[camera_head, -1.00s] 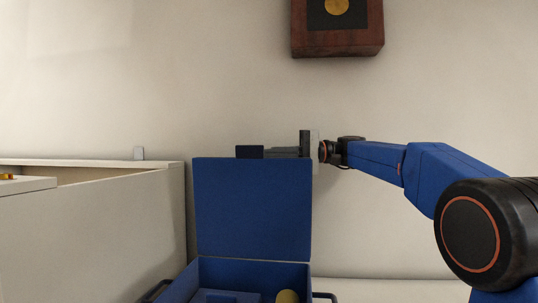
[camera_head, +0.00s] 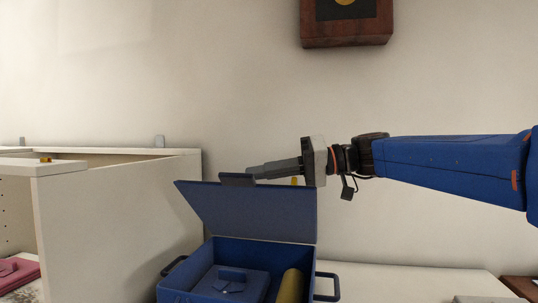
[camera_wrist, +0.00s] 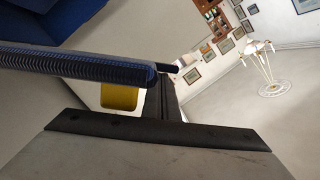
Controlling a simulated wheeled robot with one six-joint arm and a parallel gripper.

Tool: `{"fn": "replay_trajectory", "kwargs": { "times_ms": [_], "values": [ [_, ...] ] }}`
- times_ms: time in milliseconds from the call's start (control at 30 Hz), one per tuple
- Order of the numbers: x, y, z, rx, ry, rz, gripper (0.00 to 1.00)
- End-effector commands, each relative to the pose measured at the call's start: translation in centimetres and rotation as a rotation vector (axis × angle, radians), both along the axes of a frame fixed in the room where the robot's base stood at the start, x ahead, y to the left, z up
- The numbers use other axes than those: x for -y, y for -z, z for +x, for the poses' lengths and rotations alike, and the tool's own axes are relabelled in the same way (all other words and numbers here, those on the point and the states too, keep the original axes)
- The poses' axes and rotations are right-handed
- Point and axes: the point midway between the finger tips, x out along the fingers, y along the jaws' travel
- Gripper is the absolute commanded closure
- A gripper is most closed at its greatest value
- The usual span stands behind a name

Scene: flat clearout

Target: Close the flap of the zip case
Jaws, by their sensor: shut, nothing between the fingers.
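The blue zip case (camera_head: 240,252) stands open at the bottom middle of the head view. A blue folded thing (camera_head: 228,285) and a yellowish roll (camera_head: 290,287) lie inside. My gripper (camera_head: 238,179) is shut and empty, at the flap's upper edge on its far side; I cannot tell for sure whether it touches. In the wrist view the flap's ribbed edge (camera_wrist: 75,62) crosses just in front of my fingers (camera_wrist: 162,98). A yellow patch shows beneath that edge.
A white open-topped cabinet (camera_head: 120,215) stands to the left of the case, with pink cloth (camera_head: 18,272) at its foot. A dark wooden framed piece (camera_head: 346,35) hangs on the wall above. The pale surface right of the case is mostly clear.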

Motion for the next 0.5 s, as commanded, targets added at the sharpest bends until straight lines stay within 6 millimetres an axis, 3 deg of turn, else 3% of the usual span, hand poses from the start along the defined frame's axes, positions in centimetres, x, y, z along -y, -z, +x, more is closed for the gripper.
{"fn": "replay_trajectory", "kwargs": {
  "times_ms": [100, 400, 500],
  "values": [
    [-0.5, 2.3, -2.8, 0.102, -0.002, -0.021, 1.0],
    [-1.5, 9.3, -8.1, 0.378, -0.002, -0.075, 1.0],
    [-1.5, 9.1, -7.7, 0.379, 0.002, -0.074, 1.0]
  ]
}}
